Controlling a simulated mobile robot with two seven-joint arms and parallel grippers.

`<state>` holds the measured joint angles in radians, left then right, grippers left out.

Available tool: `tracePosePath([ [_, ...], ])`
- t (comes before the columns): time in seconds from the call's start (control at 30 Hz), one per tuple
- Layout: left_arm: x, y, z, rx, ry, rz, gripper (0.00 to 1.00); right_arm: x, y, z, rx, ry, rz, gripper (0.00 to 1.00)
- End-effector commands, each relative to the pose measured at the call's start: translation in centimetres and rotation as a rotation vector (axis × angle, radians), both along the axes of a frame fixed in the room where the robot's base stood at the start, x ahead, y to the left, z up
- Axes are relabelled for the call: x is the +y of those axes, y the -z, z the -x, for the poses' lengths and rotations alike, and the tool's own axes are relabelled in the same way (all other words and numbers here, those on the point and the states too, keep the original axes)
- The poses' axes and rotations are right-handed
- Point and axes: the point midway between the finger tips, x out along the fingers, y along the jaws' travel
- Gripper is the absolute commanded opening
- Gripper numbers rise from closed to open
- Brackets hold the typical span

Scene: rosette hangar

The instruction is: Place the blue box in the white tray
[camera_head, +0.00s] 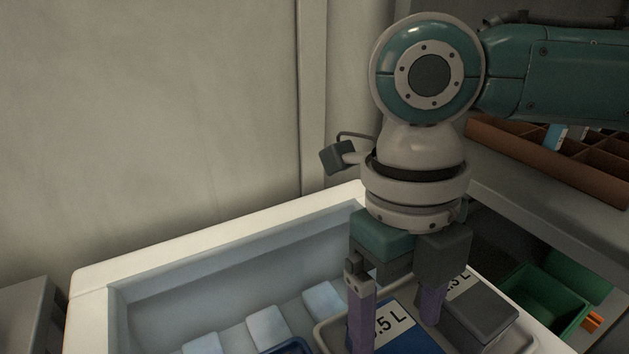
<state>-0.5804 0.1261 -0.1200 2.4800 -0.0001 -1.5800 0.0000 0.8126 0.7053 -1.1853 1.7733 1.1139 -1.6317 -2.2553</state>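A blue box (408,340) with a white label reading ".5 L" is at the bottom of the view, partly cut off by the lower edge. It lies in a pale tray (322,336) with a raised rim, beside a dark grey box (483,312). My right gripper (396,326) points down over the blue box. Its two purple fingers are spread apart, one at the box's left side and one near its right back corner. I cannot tell whether they touch it. My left gripper is not in view.
The tray sits within a large white-rimmed chest (215,243) holding several pale blue blocks (268,326). Another blue item (290,347) shows at the bottom edge. A green bin (545,298) and a brown divided crate (540,155) on a shelf stand at right. A wall rises behind.

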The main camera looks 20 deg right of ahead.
Motion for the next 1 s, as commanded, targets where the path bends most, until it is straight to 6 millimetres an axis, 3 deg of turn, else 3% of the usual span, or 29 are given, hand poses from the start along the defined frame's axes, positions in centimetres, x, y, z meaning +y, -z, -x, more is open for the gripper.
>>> tracePosePath([
  [0.03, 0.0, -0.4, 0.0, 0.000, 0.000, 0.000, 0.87, 0.0, -1.5, -0.3, -0.006, -0.001, -0.001, 0.87],
  [0.2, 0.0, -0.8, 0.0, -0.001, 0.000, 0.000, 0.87, 0.0, -5.1, -0.8, -0.004, 0.000, 0.001, 0.87],
  [0.4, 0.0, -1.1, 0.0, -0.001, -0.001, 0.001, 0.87, 0.1, -7.5, -1.1, -0.001, 0.000, 0.000, 0.87],
  [1.0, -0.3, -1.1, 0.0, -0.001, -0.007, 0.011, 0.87, 0.1, -7.9, -1.2, 0.001, 0.000, 0.000, 0.87],
])
